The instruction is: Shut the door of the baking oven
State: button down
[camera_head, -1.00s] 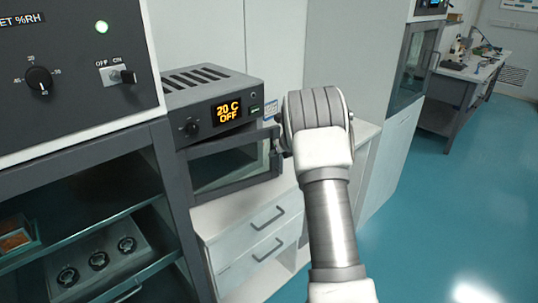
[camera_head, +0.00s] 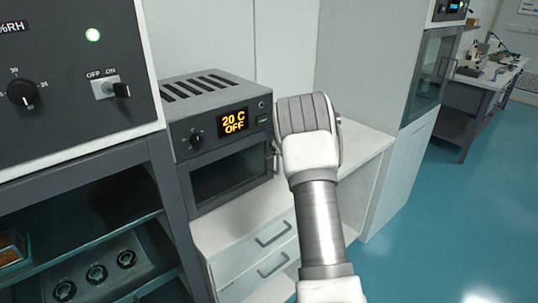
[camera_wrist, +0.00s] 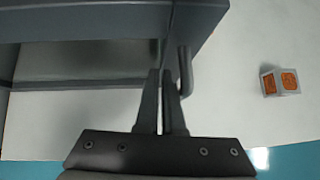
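The baking oven (camera_head: 215,90) is a grey box on a white counter, its display reading 20 C OFF. Its dark-windowed door (camera_head: 232,170) looks flush with the oven front in the head view; I cannot tell if a thin gap is left. The door handle (camera_head: 276,158) is at the door's right side, and it also shows in the wrist view as a grey bar (camera_wrist: 186,72). My gripper (camera_wrist: 161,75) has its fingers together with nothing seen between them, beside the handle and close to the door. In the head view my arm hides the gripper.
A small white cube with orange faces (camera_wrist: 280,82) is on the counter right of the handle. A larger dark control unit (camera_head: 75,70) stands left on a shelf frame. White drawers (camera_head: 262,250) are below the oven. The blue floor (camera_head: 440,220) at right is clear.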

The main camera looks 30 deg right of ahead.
jog(key=shift+w+a+r, duration=0.35)
jog(key=shift+r, duration=0.05)
jog(key=v, duration=1.7)
jog(key=shift+s+d+f, duration=0.25)
jog(key=shift+s+d, duration=0.05)
jog(key=shift+s, duration=0.2)
notch_tip(320, 180, up, 12)
jog(key=a+m+t+h, duration=0.3)
jog(key=m+t, duration=0.1)
jog(key=m, duration=0.4)
jog(key=s+a+r+m+h, duration=0.3)
jog(key=s+r+m, duration=0.2)
jog(key=m, duration=0.6)
jog(key=s+a+f+m+g+y, duration=0.1)
jog(key=s+a+f+m, duration=0.3)
jog(key=s, duration=0.5)
jog(key=s+a+f+m+g+y, duration=0.2)
jog(key=s+a+f+m+g, duration=0.1)
jog(key=s+a+m, duration=0.5)
jog(key=s+a+f+m+g+y, duration=0.1)
jog(key=s+a+f+m+g, duration=0.2)
jog(key=s+a+m, duration=0.3)
jog(key=s+a+f, duration=0.1)
jog(key=s+a, duration=0.1)
jog(key=s, duration=0.3)
jog(key=shift+f+m+y, duration=0.3)
jog(key=shift+f+m, duration=0.05)
jog(key=shift+m, duration=0.05)
